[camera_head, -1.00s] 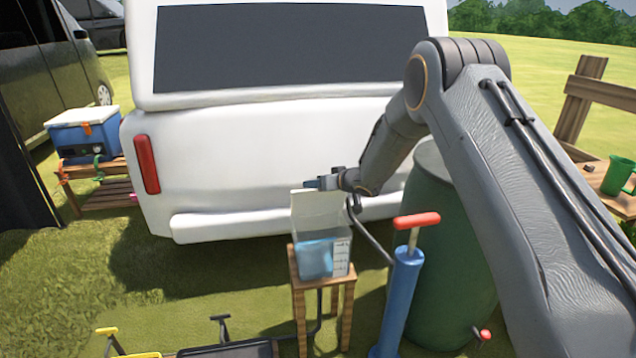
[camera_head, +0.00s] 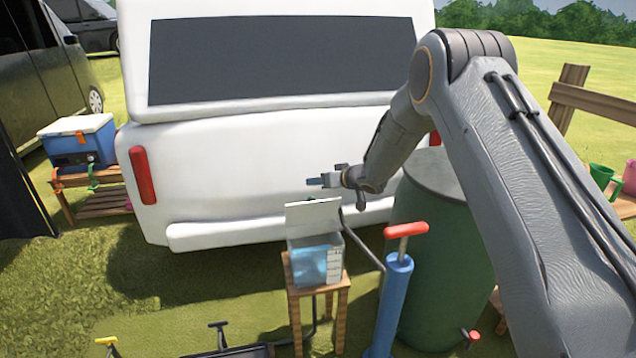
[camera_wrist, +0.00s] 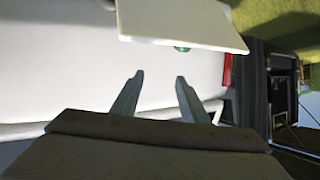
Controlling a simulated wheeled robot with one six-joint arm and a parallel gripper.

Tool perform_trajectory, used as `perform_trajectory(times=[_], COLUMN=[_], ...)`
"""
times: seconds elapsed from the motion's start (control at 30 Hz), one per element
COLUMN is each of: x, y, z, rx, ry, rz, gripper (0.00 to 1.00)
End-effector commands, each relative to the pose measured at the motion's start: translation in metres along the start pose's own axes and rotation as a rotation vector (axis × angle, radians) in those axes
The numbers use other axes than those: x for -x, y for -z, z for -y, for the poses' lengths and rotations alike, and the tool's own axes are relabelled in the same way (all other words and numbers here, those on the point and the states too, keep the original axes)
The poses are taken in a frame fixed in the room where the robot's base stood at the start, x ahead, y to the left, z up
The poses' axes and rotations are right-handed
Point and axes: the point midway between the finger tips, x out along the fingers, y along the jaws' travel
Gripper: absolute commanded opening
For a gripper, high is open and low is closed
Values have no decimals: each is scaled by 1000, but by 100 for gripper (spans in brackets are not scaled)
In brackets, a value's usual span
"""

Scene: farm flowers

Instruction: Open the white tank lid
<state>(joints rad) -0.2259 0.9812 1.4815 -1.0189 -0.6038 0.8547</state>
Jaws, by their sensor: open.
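The tank (camera_head: 316,264) is a clear box with blue water inside and markings on its side, standing on a small wooden stool. Its white lid (camera_head: 313,215) is raised and stands nearly upright at the back of the tank. In the wrist view the lid (camera_wrist: 180,20) is a pale panel at the top, past my fingertips. My gripper (camera_head: 318,182) is just above the lid's top edge, with a small gap between them. In the wrist view my gripper (camera_wrist: 158,78) has its two fingers apart with nothing between them.
A white vehicle (camera_head: 270,140) stands close behind the tank. A blue pump (camera_head: 390,305) with a red handle and a green barrel (camera_head: 445,240) stand to the right. A blue cooler (camera_head: 78,140) sits on a wooden stand at the left.

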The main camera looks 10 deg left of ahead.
Motion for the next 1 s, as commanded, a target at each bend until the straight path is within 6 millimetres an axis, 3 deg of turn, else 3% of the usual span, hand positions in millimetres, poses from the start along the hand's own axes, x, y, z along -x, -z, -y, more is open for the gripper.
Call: perform_trajectory(times=[0.3,1.0], x=[17,22], y=[12,12], z=[-2,-2], rx=[1,0], ry=[0,0], rz=[1,0], gripper=[40,40])
